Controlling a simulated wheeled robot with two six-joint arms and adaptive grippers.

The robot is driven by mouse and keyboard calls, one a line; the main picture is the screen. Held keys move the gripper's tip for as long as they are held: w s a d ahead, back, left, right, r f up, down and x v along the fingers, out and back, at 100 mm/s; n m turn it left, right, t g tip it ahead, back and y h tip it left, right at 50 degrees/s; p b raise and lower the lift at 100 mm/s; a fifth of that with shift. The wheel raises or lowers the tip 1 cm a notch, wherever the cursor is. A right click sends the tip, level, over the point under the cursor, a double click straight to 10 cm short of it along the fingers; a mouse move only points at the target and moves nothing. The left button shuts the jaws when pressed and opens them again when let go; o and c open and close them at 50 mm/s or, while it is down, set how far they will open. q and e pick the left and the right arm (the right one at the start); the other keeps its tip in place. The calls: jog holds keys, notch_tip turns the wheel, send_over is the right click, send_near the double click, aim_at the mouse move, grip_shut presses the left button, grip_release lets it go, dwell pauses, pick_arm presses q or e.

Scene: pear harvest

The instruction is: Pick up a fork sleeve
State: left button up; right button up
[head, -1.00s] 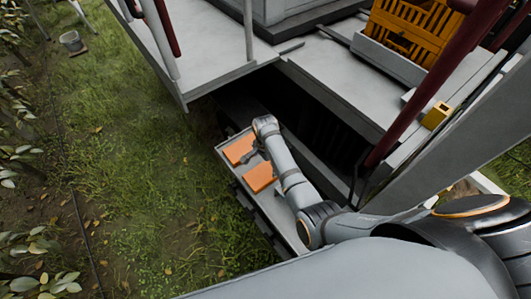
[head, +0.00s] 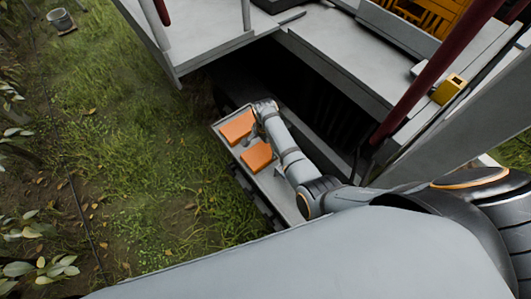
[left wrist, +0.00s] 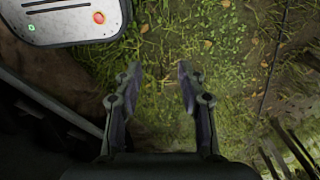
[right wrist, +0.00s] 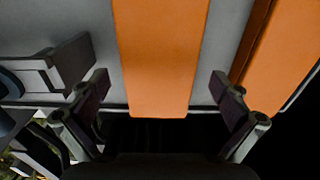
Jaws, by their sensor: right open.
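Two flat orange fork sleeves lie on a grey tray (head: 285,192): a far one (head: 237,127) and a near one (head: 257,157). My right gripper (head: 248,141) is over the tray beside them, partly hidden by its own wrist. In the right wrist view my right gripper (right wrist: 160,88) is open, its fingers apart on either side of one orange sleeve (right wrist: 158,50). The other sleeve (right wrist: 285,65) lies beyond the right finger. I cannot tell whether the fingers touch anything. My left gripper (left wrist: 157,80) is open and empty above grass.
The tray sits below a grey platform (head: 345,75) carrying a yellow crate (head: 430,14), with a dark red post (head: 425,85) nearby. In the right wrist view a dark grey block (right wrist: 60,68) stands near the left finger. Open grass (head: 140,130) lies left of the tray.

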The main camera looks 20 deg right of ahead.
aim_at(266, 150)
notch_tip(266, 150, down, 4)
jog(key=b, duration=0.2)
jog(key=shift+s+r+b, duration=0.1)
jog(key=shift+r+b, duration=0.05)
jog(key=shift+b, duration=0.25)
jog(key=shift+d, duration=0.1)
pick_arm(q)
jog(key=f, duration=0.1)
jog(key=s+f, duration=0.1)
jog(key=f, duration=0.2)
jog(key=shift+s+d+f, duration=0.1)
jog(key=shift+s, duration=0.15)
pick_arm(e)
jog(key=c, duration=1.1)
jog(key=shift+r, duration=0.1)
